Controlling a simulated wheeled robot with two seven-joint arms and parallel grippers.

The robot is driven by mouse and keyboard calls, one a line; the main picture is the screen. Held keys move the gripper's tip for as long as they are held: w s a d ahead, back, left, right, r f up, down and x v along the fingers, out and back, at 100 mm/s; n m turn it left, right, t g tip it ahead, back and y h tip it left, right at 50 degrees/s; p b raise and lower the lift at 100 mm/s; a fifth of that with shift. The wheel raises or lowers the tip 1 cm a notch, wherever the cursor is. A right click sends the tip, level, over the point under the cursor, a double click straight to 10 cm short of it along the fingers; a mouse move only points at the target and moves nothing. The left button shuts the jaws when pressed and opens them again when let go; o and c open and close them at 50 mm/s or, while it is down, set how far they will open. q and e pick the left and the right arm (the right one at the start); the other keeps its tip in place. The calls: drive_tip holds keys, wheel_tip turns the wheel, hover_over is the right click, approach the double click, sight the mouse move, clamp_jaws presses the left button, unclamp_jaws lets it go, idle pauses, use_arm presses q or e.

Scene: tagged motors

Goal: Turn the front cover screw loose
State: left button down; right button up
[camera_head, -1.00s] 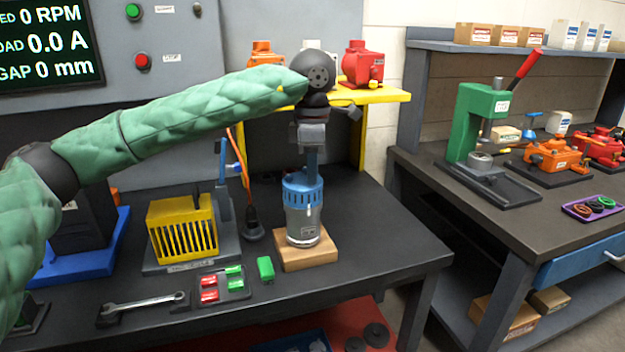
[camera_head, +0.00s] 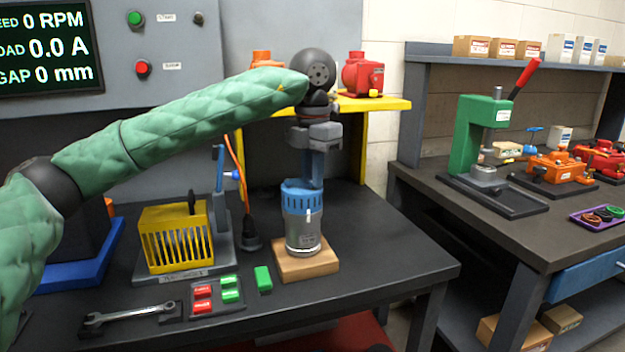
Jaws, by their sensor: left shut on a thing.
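The motor (camera_head: 303,235) stands upright on a wooden block (camera_head: 310,268) on the dark bench. It has a silver body and a slotted blue front cover (camera_head: 301,198) on top. My left gripper (camera_head: 312,182) comes down from above, with its fingers pointing down at the top of the blue cover. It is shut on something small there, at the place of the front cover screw. The screw itself is hidden by the fingers and cannot be made out. My right gripper is not in view.
A yellow slotted box (camera_head: 177,240) stands left of the motor. A green block (camera_head: 263,279), a tray of red and green tags (camera_head: 215,296) and a wrench (camera_head: 128,314) lie in front. A yellow shelf (camera_head: 372,104) is behind. A second bench (camera_head: 455,215) stands at right.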

use_arm(q)
drive_tip(key=n, duration=0.1)
drive_tip(key=n+b, duration=0.1)
drive_tip(key=n, duration=0.2)
drive_tip(key=shift+f+n+b, duration=0.3)
drive_tip(key=shift+b, duration=0.05)
drive_tip(key=n+b, duration=0.1)
drive_tip(key=n, duration=0.2)
drive_tip(key=shift+r+n, duration=0.1)
drive_tip(key=shift+n, duration=0.8)
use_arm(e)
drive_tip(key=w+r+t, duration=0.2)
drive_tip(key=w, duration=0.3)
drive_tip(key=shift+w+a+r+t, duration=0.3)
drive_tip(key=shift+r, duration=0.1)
use_arm(q)
drive_tip(key=c, duration=1.4)
unclamp_jaws()
drive_tip(key=shift+r, duration=0.1)
